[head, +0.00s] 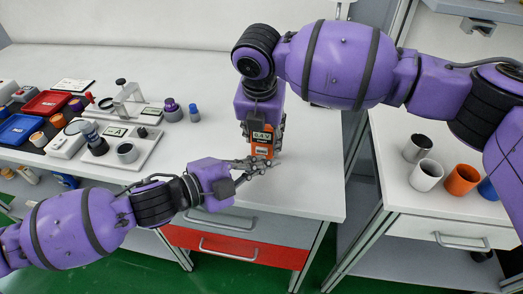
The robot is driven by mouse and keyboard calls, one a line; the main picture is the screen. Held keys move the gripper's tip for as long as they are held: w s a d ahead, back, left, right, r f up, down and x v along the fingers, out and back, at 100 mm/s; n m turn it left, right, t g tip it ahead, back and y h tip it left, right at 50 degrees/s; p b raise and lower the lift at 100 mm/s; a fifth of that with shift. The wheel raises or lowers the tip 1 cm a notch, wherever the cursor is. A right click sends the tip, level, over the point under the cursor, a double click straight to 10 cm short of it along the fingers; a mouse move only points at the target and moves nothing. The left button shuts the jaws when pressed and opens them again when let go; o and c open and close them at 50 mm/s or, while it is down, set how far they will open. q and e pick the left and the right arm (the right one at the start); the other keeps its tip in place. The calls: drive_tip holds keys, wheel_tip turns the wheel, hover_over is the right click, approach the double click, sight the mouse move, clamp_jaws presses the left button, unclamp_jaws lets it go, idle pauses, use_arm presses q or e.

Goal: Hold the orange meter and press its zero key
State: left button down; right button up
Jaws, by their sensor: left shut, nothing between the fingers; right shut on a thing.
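The orange meter (261,145) is upright near the front right of the white table, with its lit display facing the camera. Its keys are too small to make out. My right gripper (263,122) comes down from above and is shut on the meter. My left gripper (272,163) reaches in from the left; its fingers are shut and empty, with the tips close to the lower part of the meter. I cannot tell whether the tips touch it.
A red tray (46,103), a blue tray (19,128) and instruments crowd the table's left side. A purple-capped bottle (171,110) stands left of the meter. An orange cup (461,180) and other cups stand on the right-hand table. The table behind the meter is clear.

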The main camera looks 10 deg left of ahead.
use_arm(q)
drive_tip(key=shift+w, duration=0.1)
drive_tip(key=shift+w, duration=0.35)
drive_tip(key=shift+w, duration=0.4)
idle(0.8)
drive_tip(key=shift+s, duration=0.85)
drive_tip(key=shift+s, duration=2.55)
use_arm(e)
drive_tip(key=o, duration=1.1)
drive_tip(key=shift+c, duration=0.2)
